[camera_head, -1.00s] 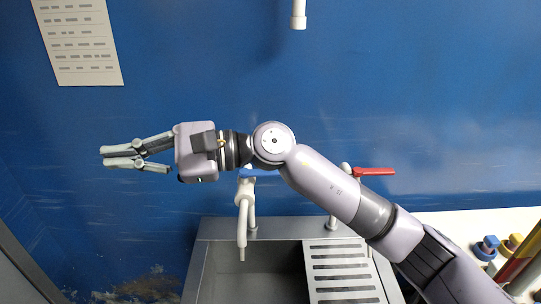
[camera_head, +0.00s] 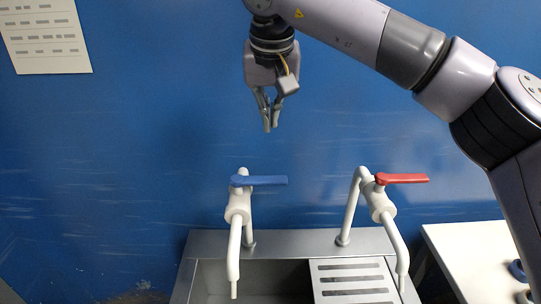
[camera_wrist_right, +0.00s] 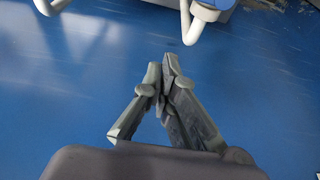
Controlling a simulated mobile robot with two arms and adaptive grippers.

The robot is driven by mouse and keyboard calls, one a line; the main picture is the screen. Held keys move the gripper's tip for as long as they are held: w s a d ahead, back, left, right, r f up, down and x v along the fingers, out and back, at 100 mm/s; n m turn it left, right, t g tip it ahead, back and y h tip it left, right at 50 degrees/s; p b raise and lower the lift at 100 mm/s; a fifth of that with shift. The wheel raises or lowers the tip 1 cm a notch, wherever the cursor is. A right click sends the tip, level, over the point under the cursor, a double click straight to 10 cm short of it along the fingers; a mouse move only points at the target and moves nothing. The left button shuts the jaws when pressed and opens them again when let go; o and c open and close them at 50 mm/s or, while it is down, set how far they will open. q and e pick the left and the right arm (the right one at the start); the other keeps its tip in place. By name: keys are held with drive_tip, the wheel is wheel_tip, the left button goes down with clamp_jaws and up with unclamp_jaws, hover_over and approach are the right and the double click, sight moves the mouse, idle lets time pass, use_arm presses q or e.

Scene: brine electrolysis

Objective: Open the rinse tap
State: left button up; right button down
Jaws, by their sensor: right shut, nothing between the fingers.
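Two white taps stand over the metal sink. One has a blue lever handle (camera_head: 259,181) pointing right, and its spout (camera_head: 234,258) hangs over the basin. The other has a red lever handle (camera_head: 402,178), also pointing right, above the slotted drainer. The frames do not show which is called the rinse tap. My right gripper (camera_head: 271,127) is shut and empty, pointing down above the blue handle and apart from it. In the right wrist view its fingers (camera_wrist_right: 165,70) meet, with part of a tap (camera_wrist_right: 200,14) at the top edge. My left gripper is not seen.
A metal sink (camera_head: 290,243) with a slotted drainer (camera_head: 352,282) sits below the taps. A blue wall (camera_head: 130,150) stands behind, with a printed sheet (camera_head: 45,38) at upper left. A white counter (camera_head: 470,250) is at the right. The space left of the taps is clear.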

sight(259, 181)
drive_tip(key=s+p+x, duration=0.1)
drive_tip(key=p+x, duration=0.2)
drive_tip(key=x, duration=0.6)
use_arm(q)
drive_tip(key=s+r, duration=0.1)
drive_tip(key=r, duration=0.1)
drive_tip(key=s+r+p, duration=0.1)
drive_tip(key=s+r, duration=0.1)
use_arm(e)
drive_tip(key=s, duration=0.4)
drive_tip(key=shift+d+f, duration=0.1)
drive_tip(key=shift+d, duration=0.1)
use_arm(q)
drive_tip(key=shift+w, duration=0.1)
